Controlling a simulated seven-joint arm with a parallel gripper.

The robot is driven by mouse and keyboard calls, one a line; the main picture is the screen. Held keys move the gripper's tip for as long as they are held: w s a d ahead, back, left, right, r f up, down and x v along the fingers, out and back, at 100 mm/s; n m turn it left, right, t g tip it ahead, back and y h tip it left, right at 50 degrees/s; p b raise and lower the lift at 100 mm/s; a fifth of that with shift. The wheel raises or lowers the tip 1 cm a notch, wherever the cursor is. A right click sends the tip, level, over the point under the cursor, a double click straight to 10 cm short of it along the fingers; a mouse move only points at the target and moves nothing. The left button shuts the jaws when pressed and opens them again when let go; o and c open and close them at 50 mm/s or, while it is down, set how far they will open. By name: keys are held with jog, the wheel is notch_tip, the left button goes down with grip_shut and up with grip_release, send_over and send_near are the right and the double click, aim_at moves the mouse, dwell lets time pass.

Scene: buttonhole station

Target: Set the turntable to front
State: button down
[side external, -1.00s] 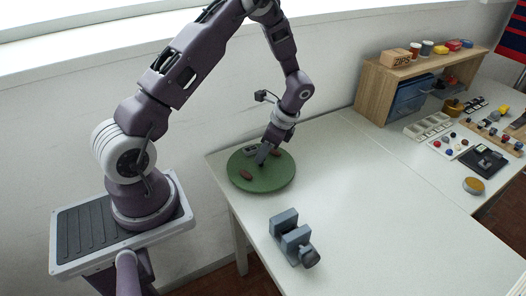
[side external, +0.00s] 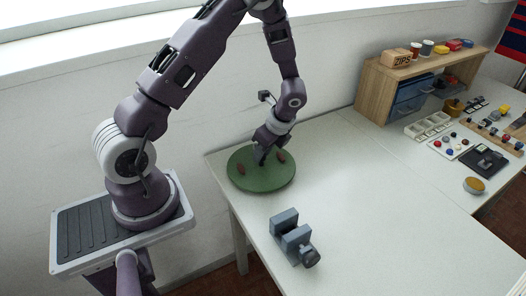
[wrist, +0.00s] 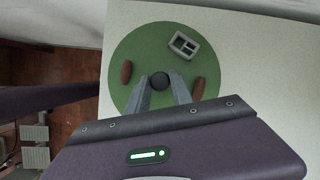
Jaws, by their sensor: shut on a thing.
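The turntable is a green disc (side external: 262,182) on the near left corner of the white table; it also shows in the wrist view (wrist: 135,50). Two reddish-brown oblong pieces stand on opposite sides of it, left (wrist: 126,72) and right (wrist: 198,89). A small grey compartmented block (wrist: 184,45) sits towards the upper right of the disc in the wrist view; my gripper seems to hide it in the side view. My gripper (side external: 259,161) is over the middle of the disc, shut on the dark round knob (wrist: 160,80) there.
A grey-blue vise-like block (side external: 293,238) stands on the table in front of the turntable. The table's middle is clear.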

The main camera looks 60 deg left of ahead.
aim_at(258, 172)
jog(key=shift+s+m+t, duration=0.1)
jog(key=shift+m+t, duration=0.55)
jog(key=shift+m, duration=0.95)
jog(key=shift+m+t, duration=0.65)
jog(key=shift+m, duration=0.95)
jog(key=shift+s+a+m+t+h, duration=0.1)
jog(key=shift+m+t+h, duration=0.3)
jog(key=shift+m, duration=1)
jog(key=shift+s+m+t+h, duration=0.1)
jog(key=shift+m+t, duration=0.5)
jog(key=shift+m, duration=1.3)
jog(key=c, duration=1.1)
grip_release()
jog(key=shift+c, duration=0.2)
jog(key=v, duration=0.7)
